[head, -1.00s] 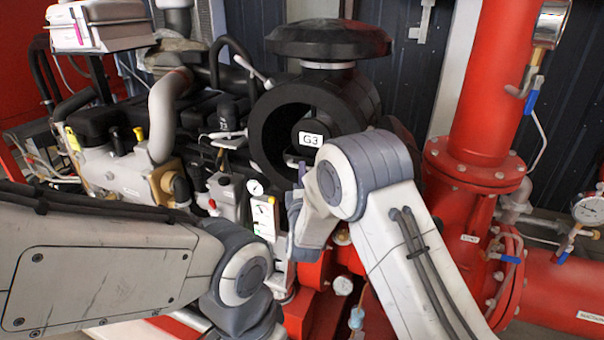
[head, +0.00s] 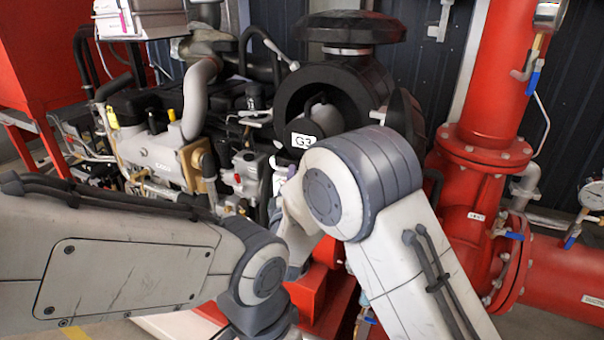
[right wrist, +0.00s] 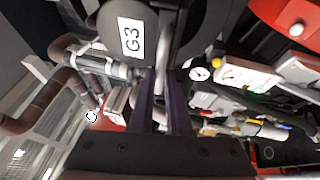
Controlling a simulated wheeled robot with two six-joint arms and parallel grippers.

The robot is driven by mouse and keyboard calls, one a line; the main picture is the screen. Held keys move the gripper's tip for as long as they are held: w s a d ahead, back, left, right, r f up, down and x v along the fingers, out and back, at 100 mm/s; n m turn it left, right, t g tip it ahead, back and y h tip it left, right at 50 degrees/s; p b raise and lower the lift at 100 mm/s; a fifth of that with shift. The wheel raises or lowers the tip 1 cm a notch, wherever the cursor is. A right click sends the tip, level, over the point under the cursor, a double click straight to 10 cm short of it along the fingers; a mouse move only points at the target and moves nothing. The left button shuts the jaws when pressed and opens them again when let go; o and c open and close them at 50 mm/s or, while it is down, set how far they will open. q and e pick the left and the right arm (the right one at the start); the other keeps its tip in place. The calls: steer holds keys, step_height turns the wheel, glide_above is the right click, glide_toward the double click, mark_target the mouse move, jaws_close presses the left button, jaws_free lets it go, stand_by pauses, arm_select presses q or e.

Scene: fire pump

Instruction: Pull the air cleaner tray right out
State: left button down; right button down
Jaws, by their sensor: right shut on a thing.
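The air cleaner tray (head: 316,118) is a dark round piece with a white G3 label, standing at the open front of the black air cleaner housing (head: 377,88). It seems to sit partly out of the opening, but how far is unclear. My right gripper (head: 282,168) is just below the label, partly hidden by my right wrist.
The engine (head: 160,150) with hoses and valves lies left of the housing. A red pipe (head: 490,85) and flange stand close on the right. A white box (head: 140,18) is at upper left. My left forearm crosses the lower left.

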steer(key=s, duration=0.1)
steer(key=s+a, duration=0.1)
steer(key=s, duration=0.2)
steer(key=shift+s+a+f, duration=0.15)
steer(key=shift+s+a, duration=0.05)
steer(key=shift+a, duration=0.2)
steer(key=c, duration=0.9)
jaws_free()
steer(key=shift+s+a, duration=0.1)
steer(key=shift+r, duration=0.25)
